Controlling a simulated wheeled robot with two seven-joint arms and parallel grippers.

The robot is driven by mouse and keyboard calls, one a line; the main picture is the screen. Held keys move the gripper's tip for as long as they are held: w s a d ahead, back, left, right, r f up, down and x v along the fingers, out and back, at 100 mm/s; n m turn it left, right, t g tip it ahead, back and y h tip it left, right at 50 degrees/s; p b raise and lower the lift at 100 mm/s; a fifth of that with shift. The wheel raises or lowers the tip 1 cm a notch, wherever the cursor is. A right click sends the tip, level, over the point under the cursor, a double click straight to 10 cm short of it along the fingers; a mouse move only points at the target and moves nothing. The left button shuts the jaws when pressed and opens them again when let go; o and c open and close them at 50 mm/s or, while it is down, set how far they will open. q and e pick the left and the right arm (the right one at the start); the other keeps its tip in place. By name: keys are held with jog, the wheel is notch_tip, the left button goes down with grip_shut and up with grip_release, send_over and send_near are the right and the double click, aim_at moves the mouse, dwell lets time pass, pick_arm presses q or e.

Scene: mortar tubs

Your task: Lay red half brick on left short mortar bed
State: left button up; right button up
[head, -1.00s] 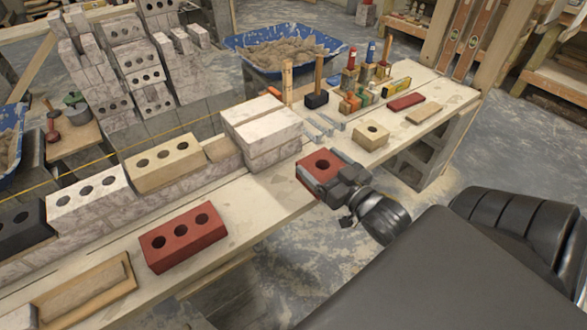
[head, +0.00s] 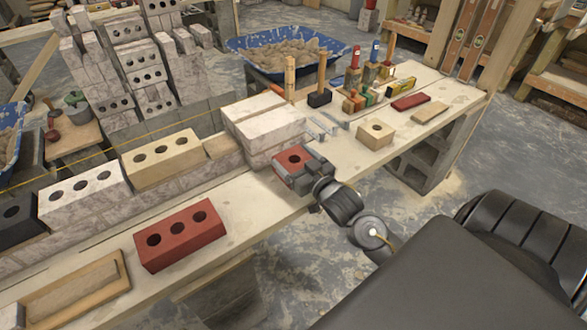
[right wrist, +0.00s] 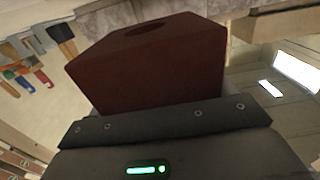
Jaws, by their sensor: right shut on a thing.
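The red half brick (head: 292,157), with one round hole, is held by my right gripper (head: 303,174) beside the pale blocks, over the plank. In the right wrist view the half brick (right wrist: 150,70) stands up from the jaws (right wrist: 165,128), hole upward and slightly tilted in the picture. My right gripper is shut on it. A short tan patch that looks like a mortar bed (head: 217,147) lies on the wall top, between the yellow three-hole brick (head: 162,160) and the stacked pale blocks (head: 263,122). The half brick is right of this patch, past the blocks. My left gripper is not in view.
A full red brick (head: 180,235) and a wooden tray (head: 110,300) are on the plank in front of the wall. A yellow half brick (head: 376,134), mallets (head: 320,85) and other tools stand further right. A string line runs along the wall.

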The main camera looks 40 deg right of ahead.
jog(key=shift+w+f+b, duration=0.2)
jog(key=shift+f+b, duration=0.15)
jog(key=shift+f, duration=0.8)
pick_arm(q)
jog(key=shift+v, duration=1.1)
pick_arm(e)
jog(key=shift+f, duration=0.5)
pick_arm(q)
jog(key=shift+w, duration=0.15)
pick_arm(e)
jog(key=o, duration=1.5)
jog(key=shift+f, duration=0.2)
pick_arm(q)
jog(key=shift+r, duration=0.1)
